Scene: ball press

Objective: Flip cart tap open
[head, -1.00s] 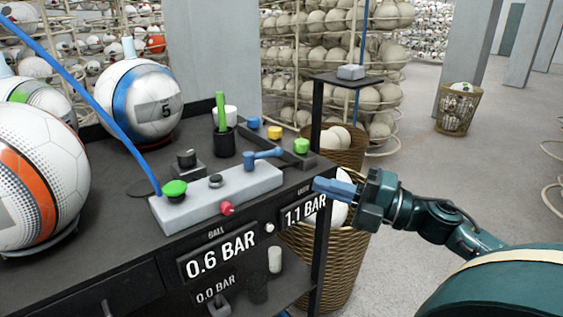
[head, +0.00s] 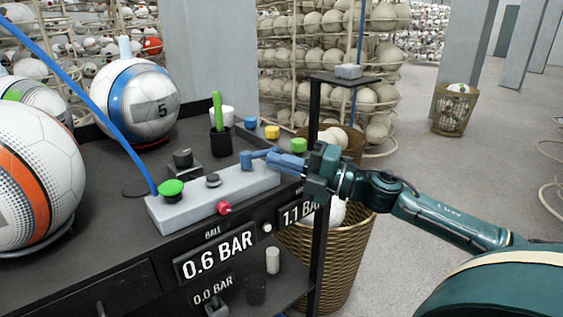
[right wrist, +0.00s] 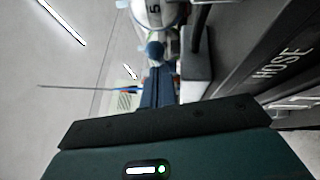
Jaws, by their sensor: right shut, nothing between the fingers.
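The cart tap is a blue lever tap (head: 247,160) on the right end of a light grey block (head: 205,200) on the black cart. Its handle points right, towards my gripper. My right gripper (head: 274,157) reaches in from the right, with its blue fingers shut and nothing held between them. The fingertips are at the handle's end and partly cover it; I cannot tell whether they touch. In the right wrist view, the shut fingers (right wrist: 157,80) point at the blue tap end (right wrist: 155,50). My left gripper is not in view.
The block also carries a green knob (head: 171,188), a black knob (head: 212,180) and a red knob (head: 224,208). A green cap (head: 299,145) sits close behind my gripper. A wicker basket (head: 340,255) stands beneath it. Open floor lies to the right.

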